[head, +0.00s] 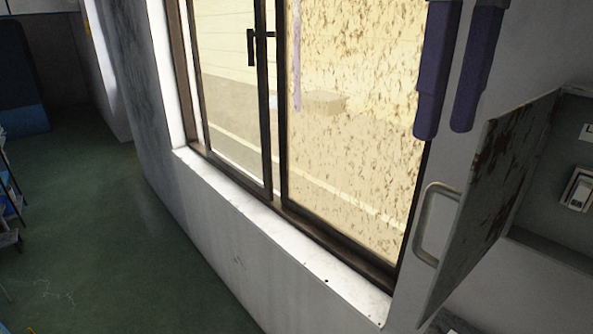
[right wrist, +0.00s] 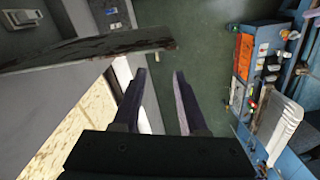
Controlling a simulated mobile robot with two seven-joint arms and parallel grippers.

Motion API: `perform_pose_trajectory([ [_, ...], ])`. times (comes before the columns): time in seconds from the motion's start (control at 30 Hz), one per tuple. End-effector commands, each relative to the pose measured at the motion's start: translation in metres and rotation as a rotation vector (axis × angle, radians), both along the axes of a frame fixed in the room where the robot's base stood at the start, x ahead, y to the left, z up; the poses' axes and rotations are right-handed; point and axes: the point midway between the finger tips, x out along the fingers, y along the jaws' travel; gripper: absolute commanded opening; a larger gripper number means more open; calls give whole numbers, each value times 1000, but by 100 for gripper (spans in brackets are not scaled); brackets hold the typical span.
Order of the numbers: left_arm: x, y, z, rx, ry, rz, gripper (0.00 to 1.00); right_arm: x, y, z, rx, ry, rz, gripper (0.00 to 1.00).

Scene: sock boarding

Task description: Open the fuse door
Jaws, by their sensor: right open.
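The fuse door (head: 488,208) is a grey, rust-stained panel at the right of the head view. It stands swung out from the fuse box (head: 570,240), whose inside shows with a switch in it. A pale bar handle (head: 428,222) is on the door's outer face. In the right wrist view the door (right wrist: 85,48) shows nearly edge-on. My right gripper (head: 450,134) has two purple fingers, open and empty, above and slightly left of the door in the picture. My left gripper is not in view.
A window (head: 350,130) with a dark frame and a white sill (head: 270,235) is left of the door. Green floor (head: 90,220) lies open at the left. A cluttered blue shelf (right wrist: 240,125) stands at the right of the right wrist view.

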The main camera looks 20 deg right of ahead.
Motion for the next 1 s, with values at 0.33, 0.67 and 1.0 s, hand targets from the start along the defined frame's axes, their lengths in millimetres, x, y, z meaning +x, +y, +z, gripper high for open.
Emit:
perform_pose_trajectory([
  [0.33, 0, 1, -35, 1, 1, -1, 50, -3, -3, -54, -3, -3, 24, 42],
  [0.67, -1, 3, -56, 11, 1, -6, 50, -2, -2, -96, -1, -4, 22, 42],
  [1.0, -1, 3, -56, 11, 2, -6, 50, -2, -2, -98, -2, -5, 22, 41],
])
